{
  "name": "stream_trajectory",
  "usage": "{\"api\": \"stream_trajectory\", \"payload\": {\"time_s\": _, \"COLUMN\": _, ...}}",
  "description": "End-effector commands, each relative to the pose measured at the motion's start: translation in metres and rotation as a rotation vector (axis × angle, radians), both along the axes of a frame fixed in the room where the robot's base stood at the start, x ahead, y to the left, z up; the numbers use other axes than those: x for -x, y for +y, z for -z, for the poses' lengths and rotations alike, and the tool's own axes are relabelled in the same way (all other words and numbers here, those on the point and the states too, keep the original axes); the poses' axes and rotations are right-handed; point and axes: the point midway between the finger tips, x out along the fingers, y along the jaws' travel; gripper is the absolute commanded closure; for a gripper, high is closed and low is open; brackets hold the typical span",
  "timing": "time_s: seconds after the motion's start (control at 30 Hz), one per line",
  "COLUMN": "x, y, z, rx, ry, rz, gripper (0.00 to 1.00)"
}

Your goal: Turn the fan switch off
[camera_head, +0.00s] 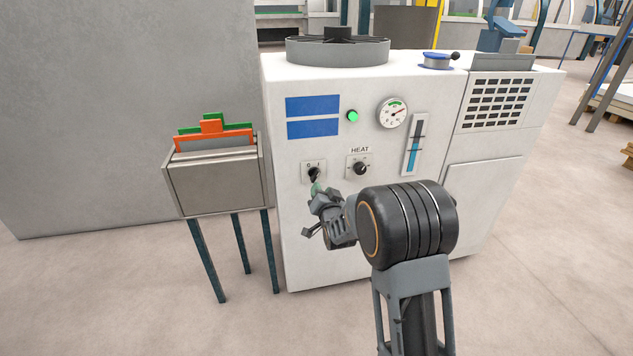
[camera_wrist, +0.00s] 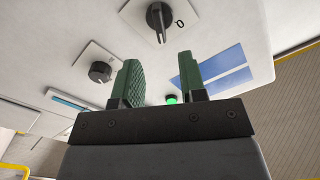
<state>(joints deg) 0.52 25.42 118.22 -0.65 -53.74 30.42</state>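The fan switch (camera_head: 314,174) is a black rotary knob on a small light plate marked O and I, on the white machine's front. It also shows in the wrist view (camera_wrist: 160,18), with an O mark beside it on the right. Its exact setting is hard to read. My gripper (camera_head: 317,187) is just below and in front of the switch. In the wrist view its two green fingers (camera_wrist: 160,60) stand apart with nothing between them, and the switch lies beyond their tips. I cannot tell whether a finger touches it. The fan (camera_head: 338,47) sits on the machine's top.
The HEAT knob (camera_head: 360,168) is just right of the switch. A green lamp (camera_head: 352,116), a round gauge (camera_head: 393,112) and a blue slider (camera_head: 414,146) are above and right. A metal bin (camera_head: 215,182) on legs stands close at left. Open floor lies in front.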

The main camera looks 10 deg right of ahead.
Motion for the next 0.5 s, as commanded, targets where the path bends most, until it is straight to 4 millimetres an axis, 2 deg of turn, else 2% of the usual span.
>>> {"api": "stream_trajectory", "payload": {"time_s": 0.03, "x": -0.011, "y": 0.0, "z": 0.001, "rx": 0.0, "ry": 0.0, "rz": 0.0, "gripper": 0.62}}
{"api": "stream_trajectory", "payload": {"time_s": 0.2, "x": -0.04, "y": 0.0, "z": 0.001, "rx": 0.001, "ry": 0.0, "rz": 0.0, "gripper": 0.62}}
{"api": "stream_trajectory", "payload": {"time_s": 0.5, "x": -0.07, "y": 0.0, "z": 0.001, "rx": 0.001, "ry": 0.001, "rz": 0.0, "gripper": 0.62}}
